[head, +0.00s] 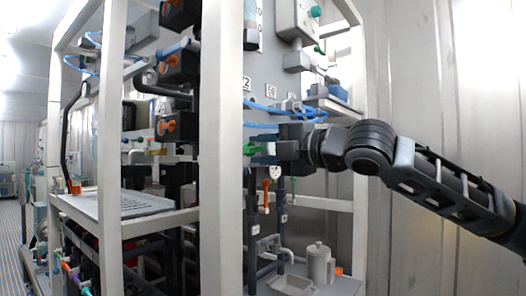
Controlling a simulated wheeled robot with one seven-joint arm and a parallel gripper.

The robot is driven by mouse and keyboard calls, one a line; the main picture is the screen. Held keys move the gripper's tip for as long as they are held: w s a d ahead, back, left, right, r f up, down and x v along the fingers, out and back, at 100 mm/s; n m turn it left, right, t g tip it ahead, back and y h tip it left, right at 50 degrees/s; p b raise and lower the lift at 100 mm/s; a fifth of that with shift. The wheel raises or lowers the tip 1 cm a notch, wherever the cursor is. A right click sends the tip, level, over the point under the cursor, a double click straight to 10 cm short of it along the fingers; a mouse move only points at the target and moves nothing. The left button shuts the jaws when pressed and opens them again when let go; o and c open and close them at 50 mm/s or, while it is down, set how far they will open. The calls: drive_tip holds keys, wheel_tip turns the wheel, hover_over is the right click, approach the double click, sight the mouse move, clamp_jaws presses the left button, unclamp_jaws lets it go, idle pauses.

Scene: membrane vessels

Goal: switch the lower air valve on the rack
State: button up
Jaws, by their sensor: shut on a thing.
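My gripper (276,148) reaches in from the right through the rack's open side, level with the blue air lines. A green valve handle (252,149) shows at its tip, and the jaws are shut on it. The fingers and the valve body are partly hidden by the gripper and the white post. The white-framed rack (214,200) stands in the middle of the view. Blue air tubes (268,110) run just above my gripper.
An orange-handled valve (266,190) on a dark pipe is just below my gripper. A grey jug (319,264) and a shallow tray (292,285) stand on the lower shelf. A white post is close on the left. The corrugated wall (480,120) is behind my arm.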

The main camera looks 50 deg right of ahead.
drive_tip(key=shift+f+m, duration=0.1)
drive_tip(key=shift+m, duration=0.6)
drive_tip(key=o, duration=0.7)
drive_tip(key=s+b, duration=0.1)
drive_tip(key=s, duration=0.6)
drive_tip(key=shift+s+d+b, duration=0.15)
drive_tip(key=shift+s+b, duration=0.15)
drive_tip(key=shift+s, duration=0.1)
